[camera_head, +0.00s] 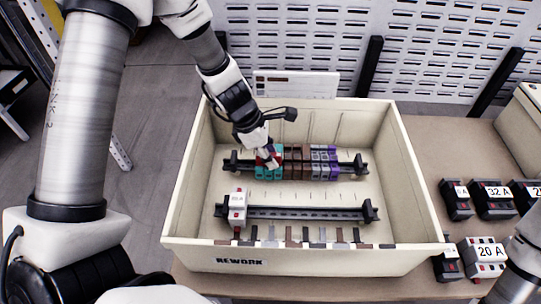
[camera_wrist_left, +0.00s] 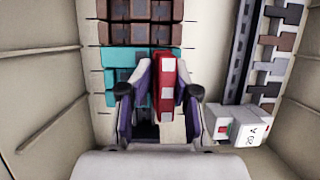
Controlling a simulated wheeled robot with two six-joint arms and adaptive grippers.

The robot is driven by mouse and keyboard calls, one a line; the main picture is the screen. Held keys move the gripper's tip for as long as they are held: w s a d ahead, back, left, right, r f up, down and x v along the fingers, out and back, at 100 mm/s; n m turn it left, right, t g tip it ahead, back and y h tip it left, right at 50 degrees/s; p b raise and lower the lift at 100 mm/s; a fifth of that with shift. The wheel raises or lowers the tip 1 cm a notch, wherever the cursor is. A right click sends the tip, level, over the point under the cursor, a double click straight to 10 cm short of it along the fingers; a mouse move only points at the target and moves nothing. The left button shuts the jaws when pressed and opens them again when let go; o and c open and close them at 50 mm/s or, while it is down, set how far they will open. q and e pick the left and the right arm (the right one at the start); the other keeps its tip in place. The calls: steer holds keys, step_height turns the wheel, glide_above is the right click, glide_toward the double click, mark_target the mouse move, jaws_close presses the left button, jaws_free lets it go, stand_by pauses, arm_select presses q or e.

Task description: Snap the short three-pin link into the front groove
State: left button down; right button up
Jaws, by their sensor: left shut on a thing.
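My left gripper (camera_head: 268,160) is down in the bin at the left end of the back rail, over the teal terminal blocks (camera_head: 272,174). It is shut on a red link (camera_wrist_left: 167,80) with pale square patches, which stands between the fingers in the left wrist view. The teal blocks (camera_wrist_left: 120,80) show beside and beyond it there. The link's pins and the grooves are hidden or too small to tell, and I cannot tell whether the link touches the blocks. My right gripper is out of view.
The cream bin (camera_head: 180,215) has high walls around the work. Brown blocks (camera_head: 298,160) and purple-grey blocks (camera_head: 325,160) continue the row. A front rail (camera_head: 300,212) carries a white breaker (camera_head: 237,205). Several links line the bin's front edge. Labelled breakers (camera_head: 490,200) stand to the right.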

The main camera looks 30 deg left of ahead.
arm_select(q)
steer(key=c, duration=1.7)
jaws_free()
steer(key=shift+s+f, duration=0.3)
steer(key=shift+f, duration=0.4)
steer(key=shift+c, duration=0.2)
steer(key=shift+o, duration=0.4)
steer(key=shift+w, duration=0.1)
steer(key=shift+o, duration=0.5)
steer(key=shift+w+g+p, duration=0.1)
steer(key=shift+g+p, duration=0.2)
steer(key=shift+p, duration=0.05)
steer(key=shift+a+r+p, duration=0.1)
steer(key=shift+p, duration=1.15)
steer(key=shift+c, duration=0.3)
steer(key=shift+g+p, duration=0.3)
steer(key=shift+p, duration=0.15)
steer(key=shift+w+g+h+p, duration=0.1)
steer(key=shift+g+h+p, duration=0.25)
steer(key=shift+p, duration=1.15)
steer(key=shift+g+p, duration=0.25)
steer(key=shift+p, duration=0.5)
